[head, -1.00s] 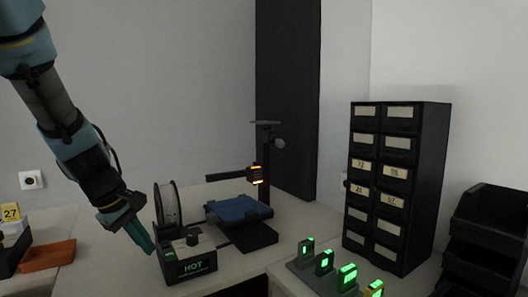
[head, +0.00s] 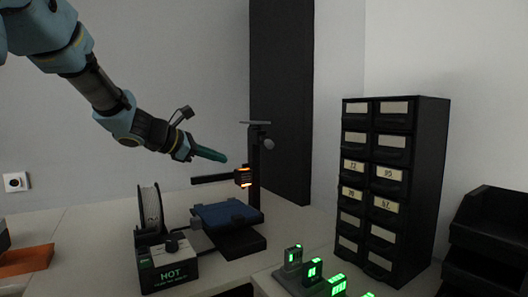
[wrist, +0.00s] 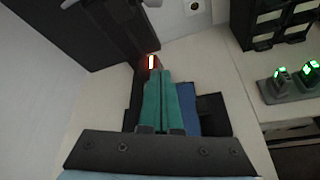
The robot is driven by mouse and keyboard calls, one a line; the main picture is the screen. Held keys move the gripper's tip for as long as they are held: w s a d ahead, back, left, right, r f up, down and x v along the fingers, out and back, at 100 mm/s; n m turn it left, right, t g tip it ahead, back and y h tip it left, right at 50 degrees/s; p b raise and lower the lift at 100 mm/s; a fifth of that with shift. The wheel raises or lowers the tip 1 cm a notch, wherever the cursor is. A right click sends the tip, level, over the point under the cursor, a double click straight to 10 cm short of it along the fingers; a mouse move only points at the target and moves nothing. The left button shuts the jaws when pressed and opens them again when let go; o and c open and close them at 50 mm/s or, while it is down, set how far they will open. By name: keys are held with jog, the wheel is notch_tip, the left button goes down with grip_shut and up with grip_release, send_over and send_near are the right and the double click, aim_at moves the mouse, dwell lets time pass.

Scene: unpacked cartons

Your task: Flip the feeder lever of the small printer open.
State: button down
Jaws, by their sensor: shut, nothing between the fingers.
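The small printer (head: 236,240) stands on the bench with a dark upright frame and a blue bed (head: 226,213). Its print head (head: 243,178) glows orange on a horizontal arm. In the wrist view the glowing head (wrist: 151,61) and the blue bed (wrist: 187,110) show beside and beyond the fingers. I cannot pick out the feeder lever clearly in either view. My gripper (head: 224,158) is shut and empty, its teal fingers pointing right, just up and left of the print head in the picture. In the wrist view the fingers (wrist: 159,74) lie together and hide part of the printer.
A control box reading HOT (head: 168,272) and a spool (head: 150,208) stand left of the printer. A dark drawer cabinet (head: 427,195) and black bins (head: 490,235) stand to the right. Several green-lit devices (head: 312,272) sit in front. An orange tray (head: 25,260) is at left.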

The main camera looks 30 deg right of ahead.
aim_at(267, 142)
jog(key=shift+w+d+r+n+h, duration=0.25)
jog(key=shift+d+r+n+h, duration=0.05)
jog(key=shift+d+r, duration=0.45)
jog(key=d+p, duration=0.4)
jog(key=d, duration=0.7)
jog(key=shift+d+f, duration=0.2)
jog(key=shift+d, duration=0.05)
